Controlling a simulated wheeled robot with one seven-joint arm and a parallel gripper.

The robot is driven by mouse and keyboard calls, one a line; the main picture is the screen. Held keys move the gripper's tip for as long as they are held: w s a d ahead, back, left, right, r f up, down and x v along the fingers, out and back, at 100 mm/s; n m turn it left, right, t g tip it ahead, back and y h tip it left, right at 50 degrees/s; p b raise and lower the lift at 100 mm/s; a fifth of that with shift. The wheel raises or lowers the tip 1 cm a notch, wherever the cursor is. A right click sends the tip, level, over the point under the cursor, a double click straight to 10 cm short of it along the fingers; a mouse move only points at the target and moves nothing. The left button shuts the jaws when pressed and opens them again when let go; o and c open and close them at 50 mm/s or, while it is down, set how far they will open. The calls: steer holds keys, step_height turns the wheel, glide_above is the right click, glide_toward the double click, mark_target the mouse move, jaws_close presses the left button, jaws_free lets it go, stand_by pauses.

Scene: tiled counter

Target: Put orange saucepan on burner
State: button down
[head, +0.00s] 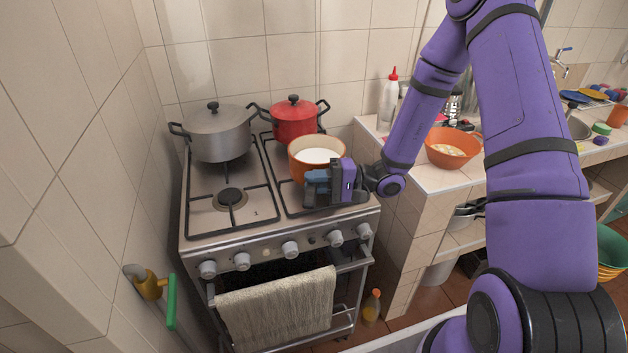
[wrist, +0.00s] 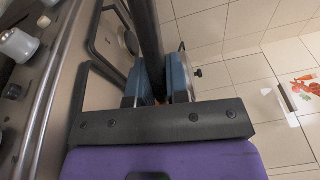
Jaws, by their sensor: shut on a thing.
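The orange saucepan (head: 301,168), with a white inside, appears upright over the front right part of the stove (head: 224,231). The front right burner is hidden behind the pan and gripper. I cannot tell whether the pan touches the grate. The front left burner (head: 230,197) is bare.
A grey pot (head: 222,135) stands on the back left and a red pot (head: 294,120) on the back right, close behind the saucepan. A tiled counter at the right holds an orange bowl (head: 453,142) and a white bottle (head: 389,102). A towel (head: 277,312) hangs in front.

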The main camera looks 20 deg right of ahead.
steer(key=shift+f, duration=0.35)
steer(key=c, duration=1)
jaws_free()
steer(key=v, duration=1)
steer(key=shift+d+f, duration=0.1)
steer(key=shift+d, duration=0.3)
